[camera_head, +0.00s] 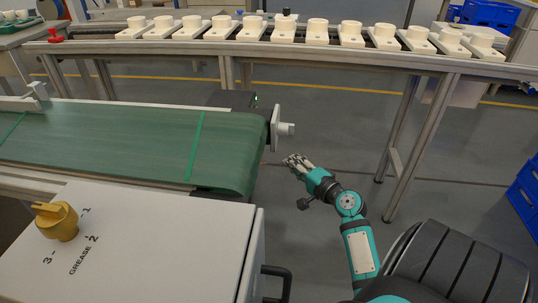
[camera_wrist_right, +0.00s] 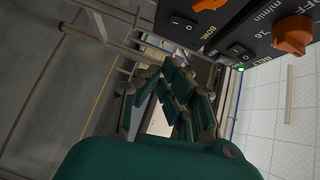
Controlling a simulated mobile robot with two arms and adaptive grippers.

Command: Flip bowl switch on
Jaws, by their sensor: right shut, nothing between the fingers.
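The bowl switch (camera_wrist_right: 181,27) is a dark rocker marked I and O on a black control panel at the top of the right wrist view. The word BOWL is printed beside it. A second rocker (camera_wrist_right: 240,53) sits lower right of it on the same panel. My right gripper (camera_wrist_right: 172,72) is shut and empty, with its fingers below and apart from the bowl switch in this view. In the head view my right gripper (camera_head: 296,160) is in the open space right of the green conveyor's end. The switch face is not visible there. My left gripper is not in view.
Two orange knobs, one lower right (camera_wrist_right: 292,35), stand out from the panel near the switches. The green conveyor (camera_head: 120,145) is left of my right gripper. A rail (camera_head: 300,52) with white holders runs across the back. A white cabinet (camera_head: 150,235) with a yellow knob stands front left.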

